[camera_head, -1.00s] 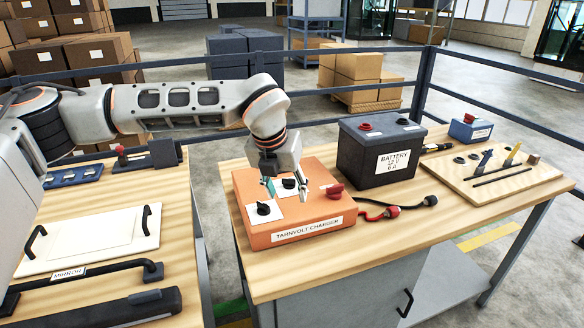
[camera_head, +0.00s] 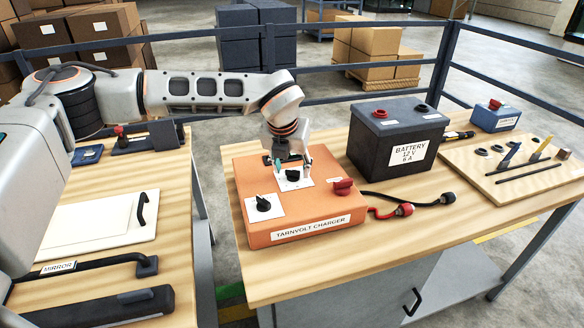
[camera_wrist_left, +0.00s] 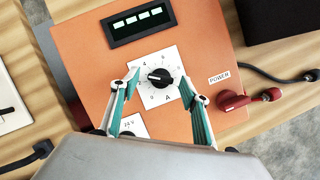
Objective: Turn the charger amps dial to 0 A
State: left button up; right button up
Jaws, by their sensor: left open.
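The orange charger (camera_head: 300,215), labelled TARNVOLT CHARGER, sits on the wooden bench. Its amps dial (camera_head: 293,176) is a black knob on a white plate marked A; in the left wrist view the dial (camera_wrist_left: 159,77) shows between my fingers, with numbers around it. A second black dial (camera_head: 263,204), on a plate marked 12 V, is nearer the front left. My left gripper (camera_head: 292,166) is open, pointing down over the amps dial. In the left wrist view its fingertips (camera_wrist_left: 159,80) lie on either side of the knob; contact cannot be told. My right gripper is not in view.
A red power switch (camera_head: 343,187) is on the charger's right side. Black and red cables with clamps (camera_head: 404,209) lie right of it. A battery (camera_head: 397,140) stands behind. A tool board (camera_head: 510,185) is farther right. A mirror panel (camera_head: 100,225) lies on the left bench.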

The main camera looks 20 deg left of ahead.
pick_arm(q)
jog(key=shift+w+f, duration=0.15)
jog(key=shift+f, duration=0.15)
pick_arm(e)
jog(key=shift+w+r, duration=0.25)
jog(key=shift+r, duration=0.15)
pick_arm(q)
jog(key=c, duration=1.1)
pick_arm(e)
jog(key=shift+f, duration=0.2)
